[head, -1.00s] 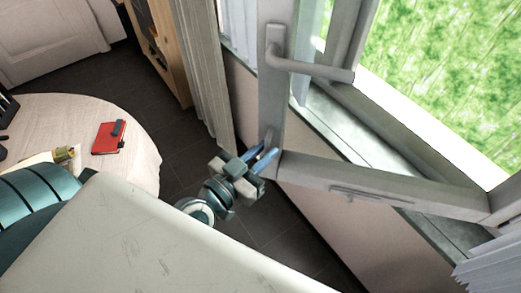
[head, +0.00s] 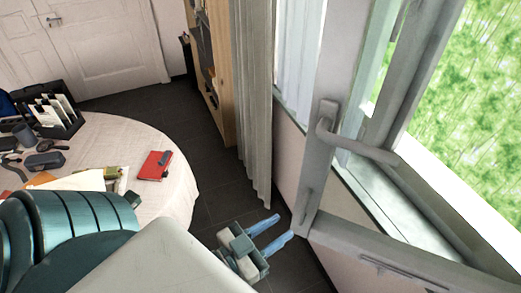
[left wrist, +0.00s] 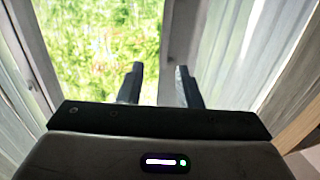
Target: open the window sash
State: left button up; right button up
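The window sash (head: 337,70) is a grey-white frame that stands swung inward at an angle, with greenery outside behind it. Its lever handle (head: 355,146) is on the near stile and points right, sloping slightly down. My right gripper is not in view.
A grey curtain (head: 252,100) hangs left of the window, beside a wooden cabinet (head: 211,60). A round table (head: 175,200) at left holds a red notebook (head: 155,165), papers and a dark organizer (head: 58,112). Dark floor between table and wall is clear.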

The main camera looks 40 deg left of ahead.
pick_arm(q)
jog(key=shift+v, duration=1.8)
jog(key=shift+c, duration=0.4)
